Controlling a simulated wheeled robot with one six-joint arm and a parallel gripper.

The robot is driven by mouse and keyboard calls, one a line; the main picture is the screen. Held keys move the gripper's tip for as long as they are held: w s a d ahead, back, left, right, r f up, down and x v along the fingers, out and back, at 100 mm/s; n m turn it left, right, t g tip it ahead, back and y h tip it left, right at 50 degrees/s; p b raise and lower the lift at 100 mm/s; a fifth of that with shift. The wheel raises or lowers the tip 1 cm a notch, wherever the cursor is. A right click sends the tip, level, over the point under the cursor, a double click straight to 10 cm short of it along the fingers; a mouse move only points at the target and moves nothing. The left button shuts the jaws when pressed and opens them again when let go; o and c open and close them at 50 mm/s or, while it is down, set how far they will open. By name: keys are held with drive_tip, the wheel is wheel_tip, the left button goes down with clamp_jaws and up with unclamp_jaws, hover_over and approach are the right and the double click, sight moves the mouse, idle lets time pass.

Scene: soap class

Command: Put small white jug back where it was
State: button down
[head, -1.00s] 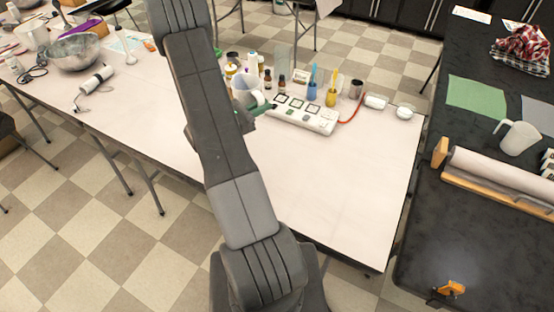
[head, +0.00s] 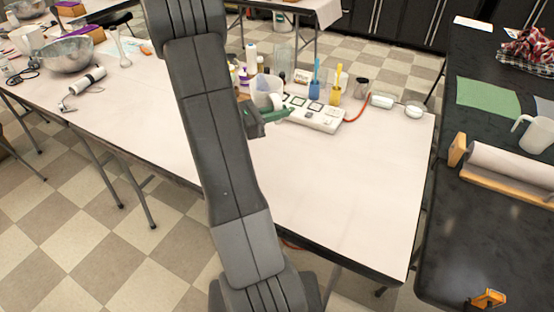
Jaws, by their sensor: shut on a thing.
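A small white jug (head: 264,88) stands out beside the upper part of my arm in the head view, at the left end of the white power strip on the pale table. My gripper (head: 276,112), with green fingers, is at the jug's lower right side and is shut on it. My arm hides part of the gripper, and I cannot tell whether the jug's base touches the table. Another white jug (head: 534,134) stands on the dark table at the right.
The front and right of the pale table (head: 340,190) are clear. A roll in a wooden holder (head: 508,165) lies on the dark table.

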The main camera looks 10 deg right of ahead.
drive_tip(key=shift+m+g, duration=0.5)
drive_tip(key=shift+g, duration=0.3)
drive_tip(key=s+f+b, duration=0.1)
drive_tip(key=f+b, duration=0.1)
drive_tip(key=f, duration=0.2)
drive_tip(key=s+d+f+b, duration=0.1)
drive_tip(key=f+b, duration=0.1)
drive_tip(key=f, duration=0.2)
drive_tip(key=s+d+f+b, duration=0.1)
drive_tip(key=f+b, duration=0.2)
drive_tip(key=f, duration=0.1)
drive_tip(key=shift+s, duration=0.2)
drive_tip(key=shift+f, duration=0.1)
drive_tip(key=shift+f, duration=0.15)
drive_tip(key=c, duration=1.5)
unclamp_jaws()
drive_tip(key=shift+r, duration=0.25)
drive_tip(key=a, duration=0.4)
drive_tip(key=s+a, duration=0.1)
drive_tip(key=a, duration=0.3)
drive_tip(key=s+a, duration=0.1)
drive_tip(key=a, duration=0.3)
drive_tip(key=shift+f+p, duration=0.1)
drive_tip(key=shift+p, duration=0.3)
